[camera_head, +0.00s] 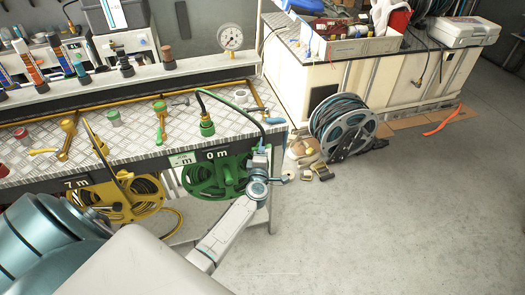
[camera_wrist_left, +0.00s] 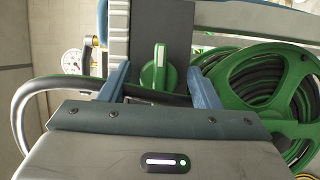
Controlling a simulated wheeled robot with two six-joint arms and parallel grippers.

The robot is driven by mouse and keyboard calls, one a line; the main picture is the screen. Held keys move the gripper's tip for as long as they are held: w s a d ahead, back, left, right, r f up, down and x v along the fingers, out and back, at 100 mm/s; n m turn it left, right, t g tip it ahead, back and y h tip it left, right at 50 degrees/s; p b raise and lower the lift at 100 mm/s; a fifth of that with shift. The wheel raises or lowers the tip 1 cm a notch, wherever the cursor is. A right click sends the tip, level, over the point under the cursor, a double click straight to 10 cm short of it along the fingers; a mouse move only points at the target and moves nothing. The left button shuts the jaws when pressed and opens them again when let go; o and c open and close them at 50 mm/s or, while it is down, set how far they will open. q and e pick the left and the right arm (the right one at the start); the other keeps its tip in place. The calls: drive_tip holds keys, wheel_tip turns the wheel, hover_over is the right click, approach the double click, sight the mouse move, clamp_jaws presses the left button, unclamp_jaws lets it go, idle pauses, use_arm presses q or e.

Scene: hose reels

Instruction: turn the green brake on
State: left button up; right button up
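The green brake is a round green knob (camera_wrist_left: 158,70) with a white line on a dark plate. In the left wrist view it lies between the two blue fingers of my left gripper (camera_wrist_left: 158,88). The fingers are apart, and I cannot tell whether they touch it. The green hose reel (camera_wrist_left: 262,90) is to its right. In the head view the left gripper (camera_head: 262,160) is at the bench's front right corner, just right of the green reel (camera_head: 205,180); the knob is hidden there. My right gripper is not in view.
A black hose (camera_wrist_left: 85,85) crosses close to my left fingers. The yellow reel (camera_head: 125,195) hangs left of the green one. A grey hose reel (camera_head: 345,125) stands on the floor behind. The floor (camera_head: 400,215) at right is clear.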

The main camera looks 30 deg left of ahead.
use_arm(q)
drive_tip(key=v, duration=1)
drive_tip(key=shift+s+d+b, duration=0.25)
drive_tip(key=shift+s+b, duration=0.05)
drive_tip(key=shift+s, duration=0.05)
drive_tip(key=s+d+f+m+g+h, duration=0.2)
drive_tip(key=s+f+m, duration=0.3)
drive_tip(key=f, duration=0.6)
drive_tip(key=s+d+f+m+g+h, duration=0.1)
drive_tip(key=s+f+m+g+h, duration=0.15)
drive_tip(key=s+f+m, duration=0.6)
drive_tip(key=s+d+f+m+g+h, duration=0.1)
drive_tip(key=s+d+f+m+h, duration=0.15)
drive_tip(key=f, duration=1.05)
drive_tip(key=s+a+f+m+g, duration=0.1)
drive_tip(key=s+f, duration=0.4)
drive_tip(key=s, duration=0.5)
drive_tip(key=s+a+f+m+g, duration=0.1)
drive_tip(key=s+f+m+g, duration=0.3)
drive_tip(key=s, duration=0.7)
drive_tip(key=s+a+f+m+g, duration=0.1)
drive_tip(key=s+f+m+g, duration=0.1)
drive_tip(key=s+f+g, duration=0.2)
drive_tip(key=s+f, duration=0.3)
drive_tip(key=s, duration=0.4)
drive_tip(key=shift+g, duration=0.25)
